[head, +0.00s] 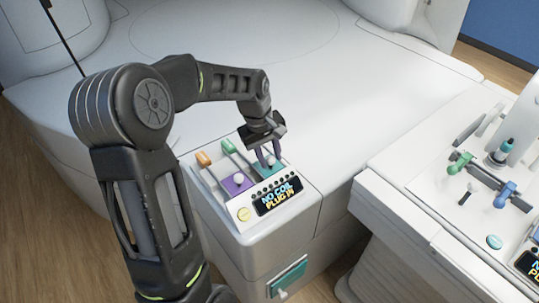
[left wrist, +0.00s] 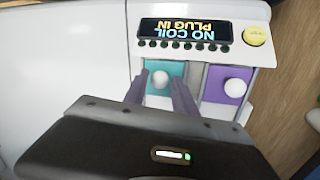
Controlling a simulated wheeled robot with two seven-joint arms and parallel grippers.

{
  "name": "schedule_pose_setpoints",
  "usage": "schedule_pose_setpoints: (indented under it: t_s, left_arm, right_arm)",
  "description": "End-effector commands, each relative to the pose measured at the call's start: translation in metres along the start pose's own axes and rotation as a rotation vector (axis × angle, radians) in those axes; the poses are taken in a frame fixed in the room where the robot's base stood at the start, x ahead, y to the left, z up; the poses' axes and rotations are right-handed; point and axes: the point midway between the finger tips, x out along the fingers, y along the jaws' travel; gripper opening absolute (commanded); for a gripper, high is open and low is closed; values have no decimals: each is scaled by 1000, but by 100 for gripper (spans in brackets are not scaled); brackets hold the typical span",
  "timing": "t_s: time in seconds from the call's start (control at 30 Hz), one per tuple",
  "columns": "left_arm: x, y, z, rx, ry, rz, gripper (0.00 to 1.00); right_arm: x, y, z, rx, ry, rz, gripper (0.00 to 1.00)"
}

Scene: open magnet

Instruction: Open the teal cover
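The teal cover (head: 260,171) is a small square panel on top of the white console, with a white round knob; in the left wrist view the teal cover (left wrist: 177,70) lies beside a purple one. My left gripper (head: 268,158) is over the teal cover, pointing down. In the left wrist view its two purple-grey fingers (left wrist: 161,88) are apart, one on each side of the white knob (left wrist: 160,79). I cannot tell whether they touch the knob. The lower part of the cover is hidden behind the gripper. My right gripper is not in view.
A purple cover (head: 236,184) with its own knob sits beside the teal one. A display (head: 279,196) reads "NO COIL PLUG IN", near a yellow button (head: 243,214). Orange (head: 204,158) and green (head: 228,146) handles stand behind. Another console (head: 470,200) is at right.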

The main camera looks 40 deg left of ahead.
Motion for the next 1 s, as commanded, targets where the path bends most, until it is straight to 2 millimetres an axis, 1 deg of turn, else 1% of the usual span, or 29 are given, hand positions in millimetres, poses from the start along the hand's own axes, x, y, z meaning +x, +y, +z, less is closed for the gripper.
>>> schedule_pose_setpoints:
  t_s: [0.03, 0.07, 0.37, 1.0]
  left_arm:
    - [0, 0, 0, 0, 0, 0, 28]
    - [0, 0, 0, 0, 0, 0, 25]
    - [0, 0, 0, 0, 0, 0, 1]
    - [-1, 0, 0, 0, 1, 0, 0]
  right_arm:
    - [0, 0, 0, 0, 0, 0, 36]
    - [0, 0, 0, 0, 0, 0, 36]
    - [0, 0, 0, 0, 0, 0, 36]
    - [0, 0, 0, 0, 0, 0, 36]
